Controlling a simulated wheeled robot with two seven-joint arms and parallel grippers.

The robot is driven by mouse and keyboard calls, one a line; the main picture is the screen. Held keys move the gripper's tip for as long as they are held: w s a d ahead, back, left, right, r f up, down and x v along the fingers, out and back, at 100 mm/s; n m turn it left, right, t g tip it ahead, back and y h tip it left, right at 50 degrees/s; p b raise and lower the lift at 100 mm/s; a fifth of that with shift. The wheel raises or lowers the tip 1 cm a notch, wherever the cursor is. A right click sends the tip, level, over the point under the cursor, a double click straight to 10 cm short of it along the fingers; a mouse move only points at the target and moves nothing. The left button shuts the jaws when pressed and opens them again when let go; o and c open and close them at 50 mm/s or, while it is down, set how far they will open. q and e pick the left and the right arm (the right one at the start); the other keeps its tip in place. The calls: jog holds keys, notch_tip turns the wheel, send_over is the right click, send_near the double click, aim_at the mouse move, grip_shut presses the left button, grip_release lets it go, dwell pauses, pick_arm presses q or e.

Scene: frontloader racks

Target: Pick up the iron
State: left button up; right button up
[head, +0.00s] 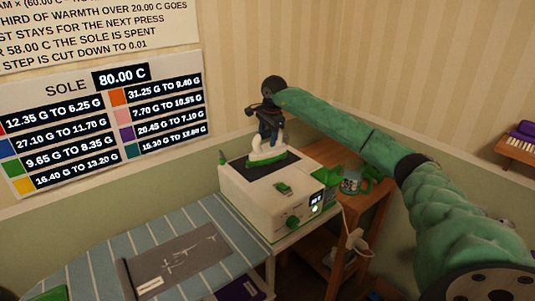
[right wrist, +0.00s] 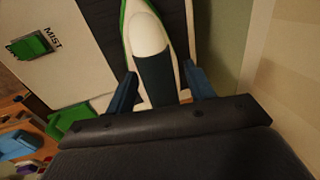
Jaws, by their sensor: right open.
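The iron (head: 266,154), white with a green base, stands on the dark top plate of a white station (head: 250,200). My right gripper (head: 271,136) is directly above it and reaches down to its handle. In the right wrist view the iron (right wrist: 147,36) shows a white body with a dark grip section. The open blue fingers of my right gripper (right wrist: 159,72) stand on either side of that dark section. Whether either finger touches it, I cannot tell. My left gripper is not in view.
A striped ironing board (head: 195,235) with a grey cloth (head: 178,262) lies in front left. A wooden shelf unit (head: 377,205) with a mug (head: 351,183) stands right of the station. A wall sign (head: 100,120) hangs behind.

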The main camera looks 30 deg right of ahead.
jog(key=shift+c, duration=0.2)
grip_shut()
dwell(1.2)
